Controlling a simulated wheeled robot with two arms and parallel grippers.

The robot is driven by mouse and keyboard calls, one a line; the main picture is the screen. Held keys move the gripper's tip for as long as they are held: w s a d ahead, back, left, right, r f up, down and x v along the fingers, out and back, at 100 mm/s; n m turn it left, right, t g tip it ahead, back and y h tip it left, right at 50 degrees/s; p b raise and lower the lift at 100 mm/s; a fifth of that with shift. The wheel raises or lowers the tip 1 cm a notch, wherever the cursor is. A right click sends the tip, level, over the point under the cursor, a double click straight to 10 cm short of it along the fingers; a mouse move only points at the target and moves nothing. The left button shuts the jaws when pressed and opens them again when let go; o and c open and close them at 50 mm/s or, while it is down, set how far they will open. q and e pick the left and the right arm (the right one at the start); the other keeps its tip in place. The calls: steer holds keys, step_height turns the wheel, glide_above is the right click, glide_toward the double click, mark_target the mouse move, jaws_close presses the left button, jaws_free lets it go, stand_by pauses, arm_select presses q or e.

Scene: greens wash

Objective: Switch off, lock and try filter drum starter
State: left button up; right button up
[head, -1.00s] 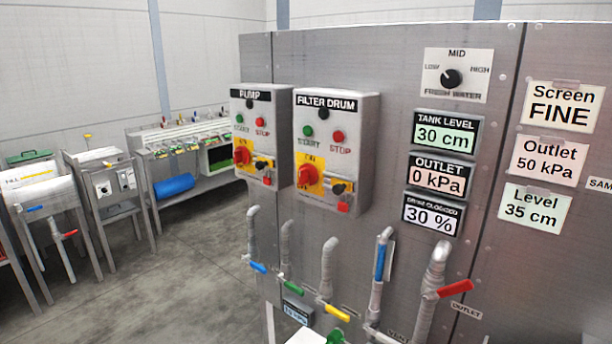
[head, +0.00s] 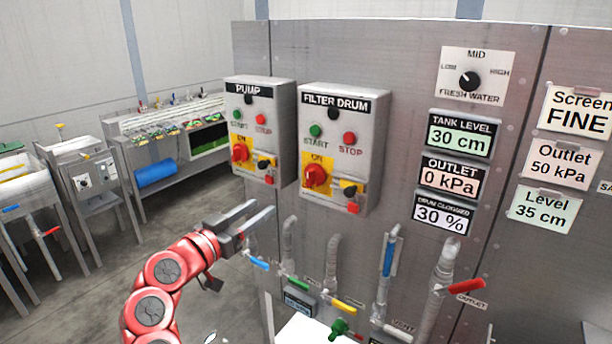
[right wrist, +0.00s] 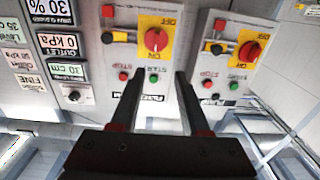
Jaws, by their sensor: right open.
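The filter drum starter (head: 376,110) is a grey box with a green START button (head: 315,131), a red STOP button (head: 349,138) and a red rotary switch (head: 315,176) on a yellow plate. The word ON shows above the switch. A black round part (head: 348,188) and a small red block (head: 353,208) sit at its lower right. My right gripper (head: 262,208) is open and empty, below and left of the box, apart from it. In the right wrist view, upside down, its fingers (right wrist: 158,78) point towards the starter, with the red switch (right wrist: 156,40) beyond them. My left gripper is out of view.
The similar PUMP starter (head: 284,120) stands just left. Below are pipes with coloured valve handles, blue (head: 258,263), yellow (head: 343,307) and red (head: 466,287). Display panels (head: 459,135) are to the right. Open floor lies to the left.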

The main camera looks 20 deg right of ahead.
mark_target(308, 178)
steer(key=p+x, duration=0.1)
steer(key=x, duration=0.4)
steer(key=p+x, duration=0.2)
steer(key=x, duration=0.4)
steer(key=p+x, duration=0.2)
steer(key=x, duration=0.3)
steer(key=shift+s+d, duration=0.2)
steer(key=shift+d, duration=0.2)
steer(key=shift+w+d+f, duration=0.1)
steer(key=shift+w+d, duration=0.2)
steer(key=shift+d, duration=0.05)
jaws_close()
